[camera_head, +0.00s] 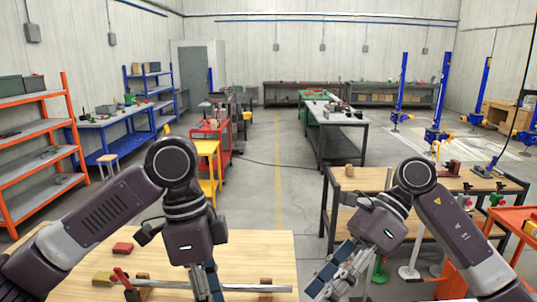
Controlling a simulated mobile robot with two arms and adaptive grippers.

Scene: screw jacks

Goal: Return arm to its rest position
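My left arm comes in from the left, and its gripper (207,282) points down over the front wooden table (255,248). A metal rod (180,283) lies across the table close to that gripper; I cannot tell whether they touch. My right arm comes in from the right, and its gripper (338,280) points down and to the left, past the table's right edge. I see no object in it. The finger gaps of both grippers are too unclear to judge. A small red screw jack or similar part (452,168) stands on the right workbench (400,177).
An orange cart (515,218) stands at the right. Orange shelves (35,125) stand at the left.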

